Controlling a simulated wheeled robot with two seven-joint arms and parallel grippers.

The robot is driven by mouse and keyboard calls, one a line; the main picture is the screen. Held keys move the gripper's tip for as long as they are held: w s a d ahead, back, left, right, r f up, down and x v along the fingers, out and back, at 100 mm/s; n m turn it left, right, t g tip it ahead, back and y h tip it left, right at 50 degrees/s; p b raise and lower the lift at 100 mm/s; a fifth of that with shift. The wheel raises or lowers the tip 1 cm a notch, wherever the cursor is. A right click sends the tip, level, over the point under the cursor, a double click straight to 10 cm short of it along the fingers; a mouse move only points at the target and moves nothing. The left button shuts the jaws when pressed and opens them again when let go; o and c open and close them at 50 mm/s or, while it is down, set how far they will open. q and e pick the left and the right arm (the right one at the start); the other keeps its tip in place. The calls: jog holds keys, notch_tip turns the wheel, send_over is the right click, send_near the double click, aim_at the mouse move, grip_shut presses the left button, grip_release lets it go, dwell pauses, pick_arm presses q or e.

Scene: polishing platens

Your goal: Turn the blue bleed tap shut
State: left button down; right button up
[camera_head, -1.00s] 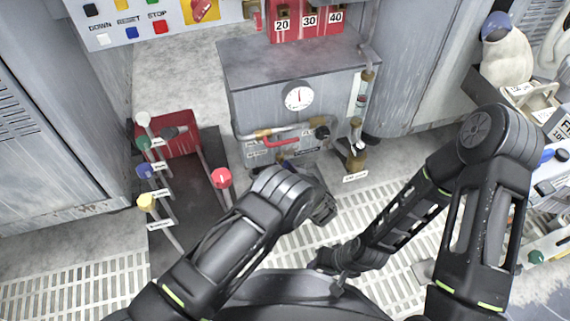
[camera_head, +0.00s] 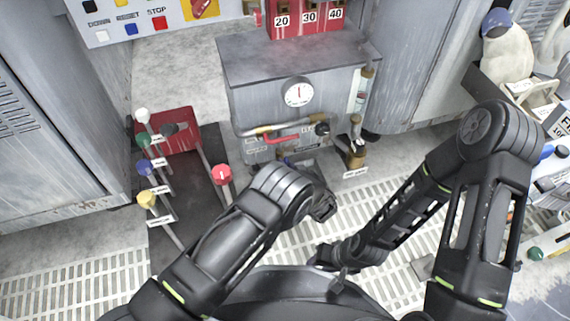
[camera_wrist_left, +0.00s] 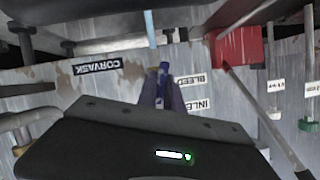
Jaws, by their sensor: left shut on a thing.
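The blue bleed tap (camera_wrist_left: 163,68) shows as a small blue piece between my left fingertips in the left wrist view, next to the BLEED label (camera_wrist_left: 193,80). My left gripper (camera_wrist_left: 163,88) is shut on it, and the fingers hide most of the tap. In the head view the tap is at the lower front of the grey cabinet (camera_head: 285,72), largely hidden by my left wrist. My right gripper (camera_head: 325,260) hangs low near my base, away from the tap; its finger opening cannot be made out.
A red-handled pipe (camera_head: 283,138) and a brass valve (camera_head: 354,148) are close to the tap. At the left, a red-knobbed lever (camera_head: 221,174) and several coloured levers stand by a dark plate. The grated floor (camera_head: 75,285) is clear.

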pick_arm(q)
jog(key=m+y, duration=0.1)
jog(key=m, duration=0.1)
jog(key=shift+d+m+y, duration=0.15)
jog(key=shift+m+y, duration=0.15)
jog(key=shift+y, duration=0.1)
jog(key=shift+f+m+y, duration=0.1)
jog(key=shift+m+y, duration=0.6)
jog(key=shift+m, duration=0.4)
jog(key=c, duration=1.5)
grip_release()
jog(key=shift+d, duration=0.1)
